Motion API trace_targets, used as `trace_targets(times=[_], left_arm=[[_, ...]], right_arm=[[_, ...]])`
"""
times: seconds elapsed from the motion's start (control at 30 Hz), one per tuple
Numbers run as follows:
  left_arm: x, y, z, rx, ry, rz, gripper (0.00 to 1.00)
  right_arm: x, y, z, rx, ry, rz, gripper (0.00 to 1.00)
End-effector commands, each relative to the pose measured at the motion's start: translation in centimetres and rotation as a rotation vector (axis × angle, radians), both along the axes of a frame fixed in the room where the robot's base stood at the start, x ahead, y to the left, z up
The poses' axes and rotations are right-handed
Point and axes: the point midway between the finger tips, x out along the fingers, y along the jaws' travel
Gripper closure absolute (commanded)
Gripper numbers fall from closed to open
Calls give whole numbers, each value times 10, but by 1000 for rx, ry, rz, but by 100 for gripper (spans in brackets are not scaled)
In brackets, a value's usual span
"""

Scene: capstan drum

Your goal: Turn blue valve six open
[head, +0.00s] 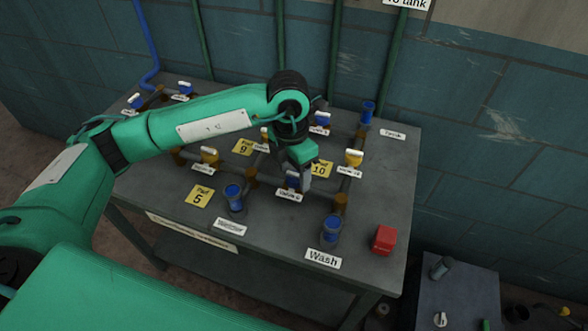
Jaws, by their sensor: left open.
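A blue valve (291,183) sits on the pipework near the middle of the grey table, with a small white label (289,195) in front of it that looks like "Valve 6". My left gripper (306,180) points down right at this valve and partly covers it. Its jaws are open. I cannot tell whether the fingers touch the handle or stand around it. The handle's angle is mostly hidden. My right gripper is not in view.
The table (385,210) carries several other valves, including yellow ones (354,158) (209,155). Blue fittings stand at the front (234,197) (331,230). A red block (384,240) lies at the right. Vertical green pipes (395,60) rise along the tiled wall behind.

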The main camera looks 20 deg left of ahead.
Motion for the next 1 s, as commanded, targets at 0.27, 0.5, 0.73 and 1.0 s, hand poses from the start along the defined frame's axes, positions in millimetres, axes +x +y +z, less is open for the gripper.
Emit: trace_targets(times=[0.27,0.5,0.73,1.0], left_arm=[[2,2,29,-2,-4,-2,41],[5,5,85,-1,-5,-1,41],[6,8,125,-1,-3,-1,41],[6,9,138,-1,-1,1,41]], right_arm=[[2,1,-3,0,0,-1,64],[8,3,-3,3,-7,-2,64],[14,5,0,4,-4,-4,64],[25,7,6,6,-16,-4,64]])
